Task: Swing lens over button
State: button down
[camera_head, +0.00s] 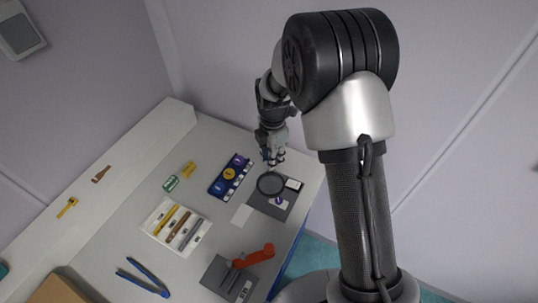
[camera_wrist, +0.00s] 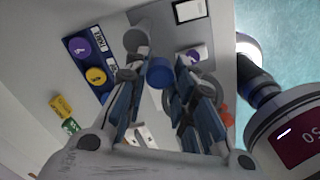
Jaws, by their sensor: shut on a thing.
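The round dark-rimmed lens (camera_head: 271,184) is over the dark grey plate (camera_head: 262,205) at the table's right side. A purple button (camera_head: 279,200) on a white patch lies just below and right of the lens rim in the head view, outside the ring. In the wrist view the purple button (camera_wrist: 194,54) shows beyond the right finger, and part of the lens rim is hidden behind that finger. My gripper (camera_head: 271,160) is at the far side of the lens. In the wrist view my gripper (camera_wrist: 160,75) is shut on a blue-ended knob (camera_wrist: 160,73), apparently the lens handle.
A blue panel (camera_head: 231,176) with purple and yellow discs lies left of the lens. A white tray (camera_head: 158,214) holds several coloured sticks. A grey device with a red handle (camera_head: 254,257) stands nearer. Blue tongs (camera_head: 143,278) lie near the front. Bare table lies between them.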

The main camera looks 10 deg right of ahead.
jog(key=shift+d+n, duration=0.35)
jog(key=shift+n, duration=0.65)
jog(key=c, duration=1.3)
grip_release()
jog(key=shift+c, duration=0.2)
notch_tip(320, 180, up, 12)
